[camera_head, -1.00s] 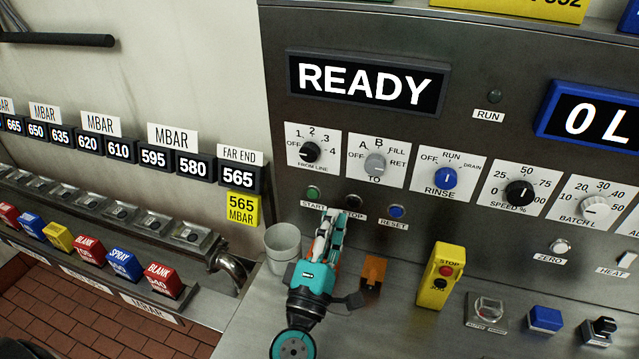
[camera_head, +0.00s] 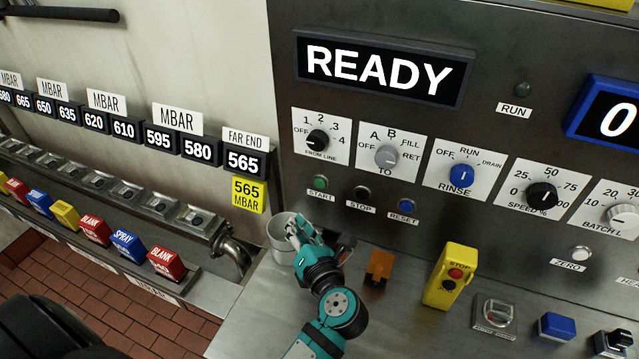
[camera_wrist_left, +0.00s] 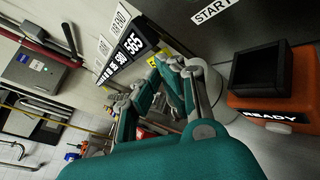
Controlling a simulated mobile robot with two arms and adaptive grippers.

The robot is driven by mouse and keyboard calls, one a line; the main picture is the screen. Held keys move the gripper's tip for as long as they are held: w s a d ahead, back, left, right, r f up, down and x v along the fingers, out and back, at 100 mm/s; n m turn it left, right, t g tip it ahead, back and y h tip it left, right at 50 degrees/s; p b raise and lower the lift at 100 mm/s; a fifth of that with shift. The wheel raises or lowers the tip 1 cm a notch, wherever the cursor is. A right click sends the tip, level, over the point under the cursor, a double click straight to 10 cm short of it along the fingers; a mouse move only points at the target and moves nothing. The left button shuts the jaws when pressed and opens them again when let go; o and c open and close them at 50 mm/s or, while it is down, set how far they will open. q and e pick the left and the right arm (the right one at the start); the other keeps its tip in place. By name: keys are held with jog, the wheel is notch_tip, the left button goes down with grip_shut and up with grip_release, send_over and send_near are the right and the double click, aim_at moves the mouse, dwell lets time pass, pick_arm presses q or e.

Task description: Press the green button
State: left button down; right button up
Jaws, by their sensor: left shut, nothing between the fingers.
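The green button (camera_head: 320,182) sits on the steel panel above the START label, below the FROM LINE dial. It is fully in sight in the head view. My left gripper (camera_head: 296,228) is teal and grey, below and a little left of the button and apart from it. Its fingers are shut and empty, in front of the grey cup. In the left wrist view the fingers (camera_wrist_left: 180,68) point toward the 565 sign, and the START label (camera_wrist_left: 215,10) shows at the top. The green button does not show there. My right gripper is not in view.
A grey cup (camera_head: 283,249), an orange holder (camera_head: 379,268) and a yellow stop box (camera_head: 450,274) stand on the ledge. The READY display (camera_head: 382,68) is above.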

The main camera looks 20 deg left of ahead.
aim_at(320, 183)
pick_arm(q)
jog(key=w+b, duration=0.1)
jog(key=w, duration=0.7)
jog(key=shift+w+a+b, duration=0.15)
jog(key=shift+a+b, duration=0.1)
jog(key=shift+b, duration=0.05)
dwell(0.6)
jog(key=shift+w, duration=0.1)
dwell(0.4)
jog(key=shift+w, duration=0.35)
